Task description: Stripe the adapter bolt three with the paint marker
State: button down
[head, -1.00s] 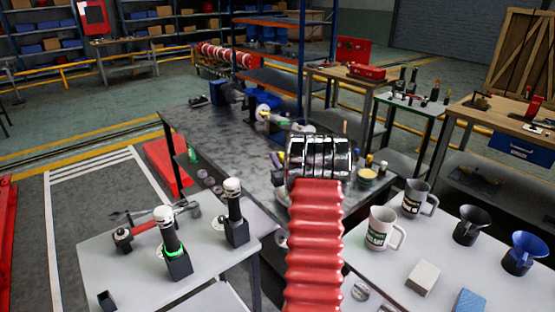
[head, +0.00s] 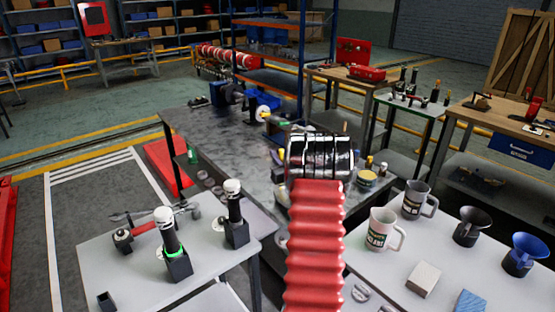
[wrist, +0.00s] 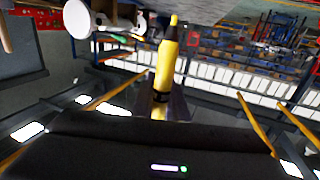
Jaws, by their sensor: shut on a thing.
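My gripper (wrist: 163,108) is shut on the yellow paint marker (wrist: 167,65) in the wrist view. The marker points up the picture, with a dark collar and a yellow tip. In the head view my own red ribbed arm and its chrome end hide the gripper and marker. The pumpset (head: 262,101), with blue parts, stands on the dark bench beyond my arm. I cannot pick out adapter bolt three in either view. In the wrist view a white round part (wrist: 88,18) lies upper left of the marker tip, apart from it in the picture.
The dark bench (head: 215,130) is mostly clear on its left. A light table (head: 215,262) at front left holds black holders and a hammer. A blue-post shelf (head: 302,60) rises behind the bench.

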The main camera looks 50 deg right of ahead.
notch_tip(320, 180, up, 4)
jog(key=shift+f, duration=0.15)
dwell(0.6)
